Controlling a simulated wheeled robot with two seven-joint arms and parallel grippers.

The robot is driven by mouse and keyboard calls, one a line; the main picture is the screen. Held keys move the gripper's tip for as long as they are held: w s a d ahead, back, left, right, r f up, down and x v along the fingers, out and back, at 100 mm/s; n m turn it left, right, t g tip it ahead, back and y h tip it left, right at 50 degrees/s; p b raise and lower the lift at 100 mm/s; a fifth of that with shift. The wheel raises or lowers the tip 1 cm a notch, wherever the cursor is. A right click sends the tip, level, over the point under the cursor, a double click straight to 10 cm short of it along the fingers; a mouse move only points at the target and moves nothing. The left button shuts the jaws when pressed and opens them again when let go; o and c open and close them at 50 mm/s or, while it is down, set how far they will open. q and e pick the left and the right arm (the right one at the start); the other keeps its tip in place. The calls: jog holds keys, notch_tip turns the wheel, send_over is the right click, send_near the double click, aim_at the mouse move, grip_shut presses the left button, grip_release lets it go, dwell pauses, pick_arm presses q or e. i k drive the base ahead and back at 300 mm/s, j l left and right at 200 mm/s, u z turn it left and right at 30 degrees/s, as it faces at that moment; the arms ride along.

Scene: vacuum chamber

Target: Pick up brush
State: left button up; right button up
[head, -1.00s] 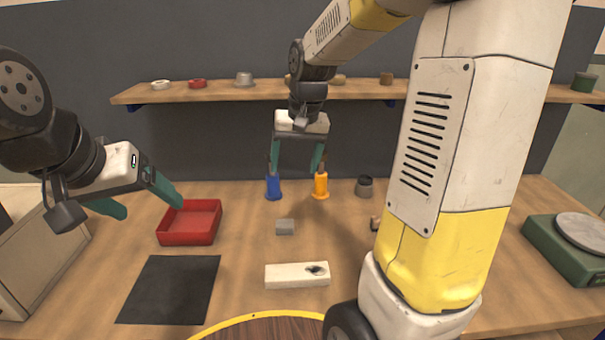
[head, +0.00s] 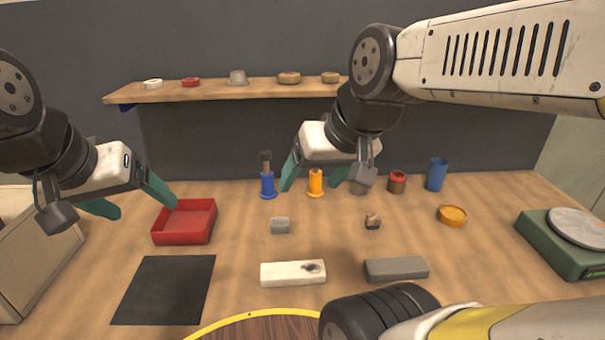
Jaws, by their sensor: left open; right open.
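No thing shows clear bristles, so I cannot tell for certain which is the brush. A dark-topped tool (head: 265,160) stands upright in a blue holder (head: 268,186) at the back of the bench. My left gripper (head: 130,202) is open and empty at the left, near the red tray.
The red tray (head: 184,239), black mat (head: 130,290), white block (head: 280,275), grey bar (head: 396,268), small grey block (head: 280,226) and small brown piece (head: 373,221) lie on the bench. A blue cup (head: 437,175) and green scale (head: 558,247) are right. A shelf (head: 215,93) runs behind.

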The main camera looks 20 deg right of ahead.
aim_at(373, 221)
jog(key=k+l+z, duration=0.1)
jog(key=l+z, duration=0.75)
